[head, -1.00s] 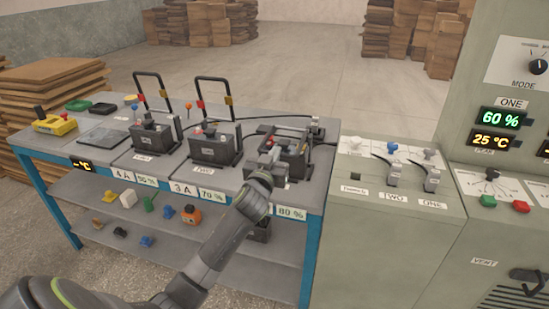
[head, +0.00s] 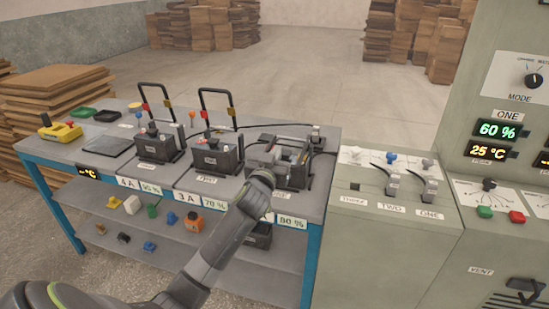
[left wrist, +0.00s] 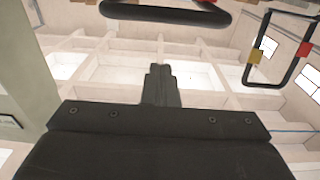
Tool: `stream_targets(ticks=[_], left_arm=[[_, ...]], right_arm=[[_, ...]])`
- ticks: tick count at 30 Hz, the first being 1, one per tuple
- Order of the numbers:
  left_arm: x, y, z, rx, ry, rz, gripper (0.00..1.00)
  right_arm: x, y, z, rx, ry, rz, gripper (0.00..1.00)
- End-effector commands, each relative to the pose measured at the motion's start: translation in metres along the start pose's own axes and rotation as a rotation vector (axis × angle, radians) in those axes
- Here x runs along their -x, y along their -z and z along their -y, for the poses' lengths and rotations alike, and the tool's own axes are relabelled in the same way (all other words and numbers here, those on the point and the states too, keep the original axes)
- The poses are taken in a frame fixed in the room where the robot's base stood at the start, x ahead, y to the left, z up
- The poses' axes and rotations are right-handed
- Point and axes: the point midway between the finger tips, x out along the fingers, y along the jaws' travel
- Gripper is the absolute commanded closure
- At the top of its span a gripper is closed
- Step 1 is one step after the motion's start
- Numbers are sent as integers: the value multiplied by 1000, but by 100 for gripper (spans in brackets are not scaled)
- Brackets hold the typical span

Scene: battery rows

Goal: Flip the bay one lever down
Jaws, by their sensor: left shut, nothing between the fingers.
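The right-hand bay (head: 312,172) on the bench, which I take as bay one, holds a dark framed unit. No upright lever handle shows there; its lever looks low and is hard to make out. My left gripper (head: 283,157) is over this bay, partly hiding it. In the left wrist view its fingers (left wrist: 161,82) are shut and empty. A dark rounded bar (left wrist: 150,12) crosses the top of that view, apart from the fingertips in the picture. A raised lever with yellow and red bands (left wrist: 282,50) stands at the right there. My right gripper is not in view.
Two bays to the left have upright black levers (head: 217,90) and dark batteries (head: 157,146). A grey cabinet (head: 385,240) with small switches stands right of the bench, and a taller panel (head: 500,120) beyond it. A yellow device (head: 60,132) sits at the bench's left end.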

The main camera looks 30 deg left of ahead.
Motion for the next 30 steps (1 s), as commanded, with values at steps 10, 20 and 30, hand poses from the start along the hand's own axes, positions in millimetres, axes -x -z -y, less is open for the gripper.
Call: stream_targets(ticks=[10, 20, 30], left_arm=[[65, -12, 0, 1, 0, 4, 100], [92, -12, 0, 1, 0, 2, 100], [92, -11, 0, 0, 0, 1, 100]], right_arm=[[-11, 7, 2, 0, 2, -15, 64], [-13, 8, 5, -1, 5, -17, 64], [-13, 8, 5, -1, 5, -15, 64]])
